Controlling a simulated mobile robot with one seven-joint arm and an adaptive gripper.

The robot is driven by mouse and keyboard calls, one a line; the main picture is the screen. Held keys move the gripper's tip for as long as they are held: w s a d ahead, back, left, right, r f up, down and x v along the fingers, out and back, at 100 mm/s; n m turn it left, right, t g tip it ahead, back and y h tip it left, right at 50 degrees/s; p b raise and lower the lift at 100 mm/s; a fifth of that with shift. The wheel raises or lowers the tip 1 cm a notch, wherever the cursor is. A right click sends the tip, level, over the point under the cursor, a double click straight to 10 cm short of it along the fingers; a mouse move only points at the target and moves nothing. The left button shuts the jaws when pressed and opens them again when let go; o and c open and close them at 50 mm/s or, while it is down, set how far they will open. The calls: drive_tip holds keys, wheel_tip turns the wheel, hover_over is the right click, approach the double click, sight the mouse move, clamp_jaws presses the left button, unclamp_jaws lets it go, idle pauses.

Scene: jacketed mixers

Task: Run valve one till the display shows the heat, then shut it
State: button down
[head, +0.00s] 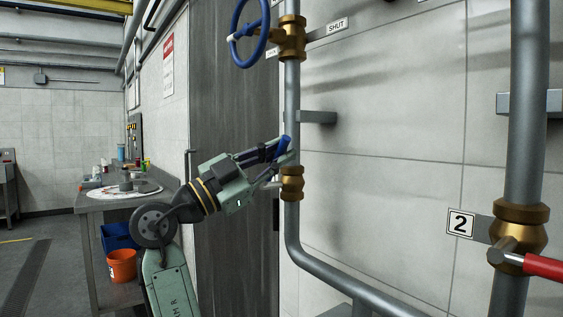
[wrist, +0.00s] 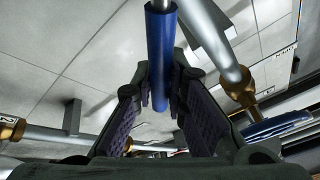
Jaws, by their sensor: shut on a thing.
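My gripper (head: 279,153) is shut on a blue lever handle (head: 285,144), just above a brass valve (head: 291,183) on the grey vertical pipe. In the wrist view the blue handle (wrist: 161,50) stands between the two purple-padded fingers. The handle looks close to in line with the pipe, but the fingers partly cover it. No number plate shows on this valve, so I cannot tell whether it is valve one. No display is visible in either view.
At right, a brass valve with plate 2 (head: 460,223) has a red lever (head: 543,266). A workbench (head: 88,203) and orange bucket (head: 121,266) stand at left.

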drive_tip(key=shift+w+a+r+n, duration=0.1)
drive_tip(key=shift+a+n, duration=0.05)
drive_tip(key=shift+n, duration=0.25)
drive_tip(key=c, duration=1.6)
unclamp_jaws()
drive_tip(key=v, duration=1.2)
